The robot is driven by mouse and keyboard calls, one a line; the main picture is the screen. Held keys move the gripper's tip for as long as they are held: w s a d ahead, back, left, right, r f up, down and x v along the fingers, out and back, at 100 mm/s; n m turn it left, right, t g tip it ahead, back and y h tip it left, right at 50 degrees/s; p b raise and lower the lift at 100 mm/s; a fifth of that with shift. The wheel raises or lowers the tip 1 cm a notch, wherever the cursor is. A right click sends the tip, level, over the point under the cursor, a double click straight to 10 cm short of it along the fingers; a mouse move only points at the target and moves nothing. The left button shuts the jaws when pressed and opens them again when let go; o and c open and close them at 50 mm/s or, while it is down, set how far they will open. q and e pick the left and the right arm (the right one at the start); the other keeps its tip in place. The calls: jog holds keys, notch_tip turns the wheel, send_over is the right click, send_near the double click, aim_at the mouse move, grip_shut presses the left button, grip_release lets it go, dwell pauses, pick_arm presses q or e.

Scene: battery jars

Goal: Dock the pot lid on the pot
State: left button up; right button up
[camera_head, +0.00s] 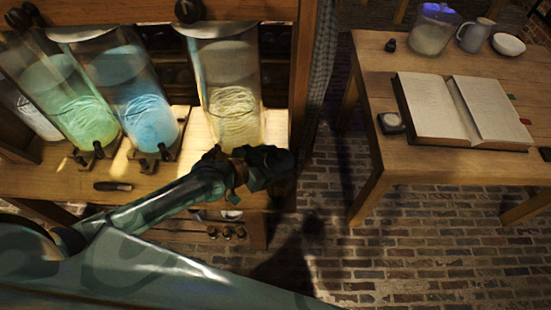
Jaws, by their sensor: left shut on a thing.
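My left arm comes in from the lower left, and my left gripper (268,168) is in front of the pale yellow jar, over the front edge of the wooden bench. It is shut on a small dark thing that is hard to make out against the dark jaws; I cannot tell whether it is the pot lid. No pot or lid can be told for sure. A glass vessel (432,32) with pale contents and a bluish top stands at the back of the right table. My right gripper is out of view.
Tall glass jars with green (85,115), blue (148,110) and yellow (235,105) contents stand on the bench (60,180). The right table (368,85) bears an open book (465,105), a jug (475,36) and a bowl (508,45). Brick floor lies between.

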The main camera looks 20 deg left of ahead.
pick_arm(q)
jog(key=shift+f+b, duration=0.4)
jog(key=shift+f, duration=0.15)
jog(key=o, duration=0.8)
jog(key=shift+p+v, duration=1.35)
jog(key=shift+v, duration=0.95)
jog(key=p, duration=0.3)
send_near(273, 163)
jog(key=shift+s+a+f, duration=0.1)
